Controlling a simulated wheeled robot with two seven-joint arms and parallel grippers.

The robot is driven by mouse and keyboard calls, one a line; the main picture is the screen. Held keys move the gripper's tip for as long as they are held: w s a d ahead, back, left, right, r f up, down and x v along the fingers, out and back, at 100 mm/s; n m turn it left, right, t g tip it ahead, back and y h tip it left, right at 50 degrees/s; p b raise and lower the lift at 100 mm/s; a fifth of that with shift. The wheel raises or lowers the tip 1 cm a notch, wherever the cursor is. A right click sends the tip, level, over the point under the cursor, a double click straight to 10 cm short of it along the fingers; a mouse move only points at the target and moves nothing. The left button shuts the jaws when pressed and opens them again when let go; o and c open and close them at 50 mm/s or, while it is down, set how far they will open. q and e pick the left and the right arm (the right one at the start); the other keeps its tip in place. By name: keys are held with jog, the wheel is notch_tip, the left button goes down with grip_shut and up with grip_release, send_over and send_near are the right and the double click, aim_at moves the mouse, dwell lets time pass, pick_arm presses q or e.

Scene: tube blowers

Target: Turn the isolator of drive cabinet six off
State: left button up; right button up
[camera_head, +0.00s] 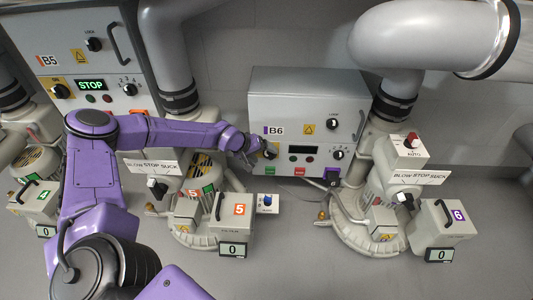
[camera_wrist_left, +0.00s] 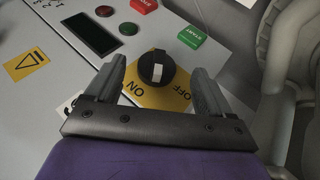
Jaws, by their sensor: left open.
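Drive cabinet B6 (camera_head: 307,105) is a grey box on the wall side. Its isolator (camera_wrist_left: 157,67) is a round black knob with a white mark, on a yellow plate (camera_wrist_left: 170,97) marked ON and OFF. In the wrist view the white mark runs roughly upright; I cannot tell surely which word it points to. My left gripper (camera_wrist_left: 156,78) is open, its two dark fingers one on each side of the knob, with gaps visible. In the head view the left gripper (camera_head: 262,151) covers most of the isolator. My right gripper is not in view.
Beside the isolator are a dark display (camera_wrist_left: 91,33), a green START button (camera_wrist_left: 191,37) and red buttons. Cabinet B5 (camera_head: 75,65) stands left, its display reading STOP. Blower units with grey pipes stand on the floor; a large pipe (camera_head: 425,35) arches at the right.

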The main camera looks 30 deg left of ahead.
pick_arm(q)
jog(key=p+v, duration=0.2)
jog(key=v, duration=0.5)
jog(key=shift+p, duration=0.35)
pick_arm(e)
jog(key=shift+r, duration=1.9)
pick_arm(q)
jog(key=shift+r, duration=0.1)
